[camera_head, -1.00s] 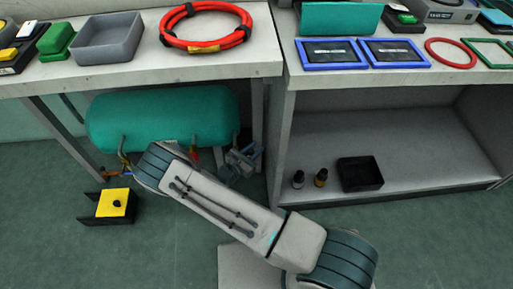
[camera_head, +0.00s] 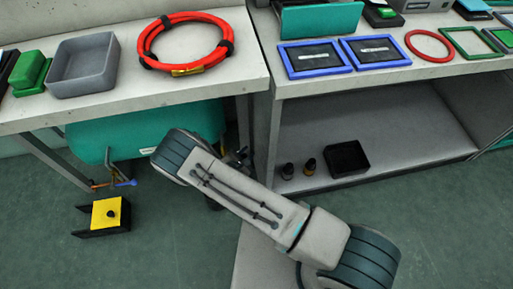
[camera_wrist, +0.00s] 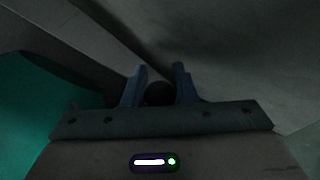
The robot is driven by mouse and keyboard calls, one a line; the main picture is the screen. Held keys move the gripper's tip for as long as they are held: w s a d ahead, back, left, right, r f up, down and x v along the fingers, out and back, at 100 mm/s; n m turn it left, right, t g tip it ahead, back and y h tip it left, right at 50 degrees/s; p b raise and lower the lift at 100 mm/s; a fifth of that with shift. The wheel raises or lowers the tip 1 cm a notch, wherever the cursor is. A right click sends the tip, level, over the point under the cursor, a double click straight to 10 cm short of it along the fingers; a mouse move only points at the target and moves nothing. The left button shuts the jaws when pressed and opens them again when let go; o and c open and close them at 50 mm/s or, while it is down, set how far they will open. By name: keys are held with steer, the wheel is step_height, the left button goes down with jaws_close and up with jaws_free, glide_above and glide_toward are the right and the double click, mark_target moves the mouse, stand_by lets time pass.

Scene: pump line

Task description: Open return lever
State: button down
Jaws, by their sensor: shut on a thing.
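My gripper (camera_wrist: 159,70) shows in the wrist view with its two blue-grey fingers closed around a dark round thing (camera_wrist: 159,94). The dim picture does not show clearly whether this is the end of the return lever. In the head view my arm hides the gripper and the spot where it holds. The teal tank (camera_head: 88,143) lies under the left bench, partly behind my arm. A blue handle (camera_head: 125,183) with an orange part (camera_head: 104,185) shows below the tank's left side. I cannot tell which lever it is.
A black holder with a yellow block (camera_head: 106,213) stands on the floor at left. The left bench (camera_head: 120,108) bears a red hose coil (camera_head: 216,60) and a grey bin (camera_head: 85,83). Two small bottles and a black box (camera_head: 346,160) are on the right bench's lower shelf.

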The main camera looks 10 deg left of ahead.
steer(key=shift+a+f, duration=0.1)
steer(key=shift+f, duration=0.15)
steer(key=c, duration=1.2)
jaws_free()
steer(key=shift+s+r, duration=0.1)
steer(key=shift+s+a+r, duration=0.1)
steer(key=shift+s+r, duration=0.1)
steer(key=shift+s, duration=0.1)
steer(key=p+v, duration=0.3)
steer(key=v, duration=1)
